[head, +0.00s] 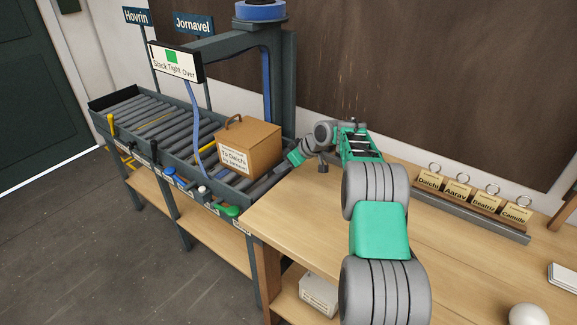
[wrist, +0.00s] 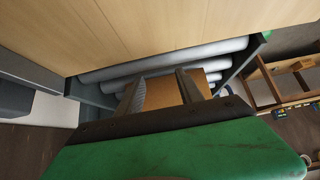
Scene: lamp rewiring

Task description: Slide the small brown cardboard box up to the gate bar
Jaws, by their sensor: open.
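The small brown cardboard box (head: 250,150) sits upright on the roller conveyor, with a white label on its front and a handle on top. My gripper (head: 292,158) is low at the box's right side, by the table end of the rollers. In the head view its fingertips are hard to make out. In the wrist view the two fingers of my gripper (wrist: 163,88) are apart, with brown cardboard (wrist: 162,93) showing between them. I cannot tell whether they touch the box. I cannot single out the gate bar with certainty.
The roller conveyor (head: 150,112) runs clear to the back left. A dark arch (head: 278,85) with a blue strap (head: 192,125) and a gauge sign (head: 174,62) stands over it. Coloured levers line its front rail. The wooden table (head: 310,220) adjoins at right, with a tag rack (head: 470,205).

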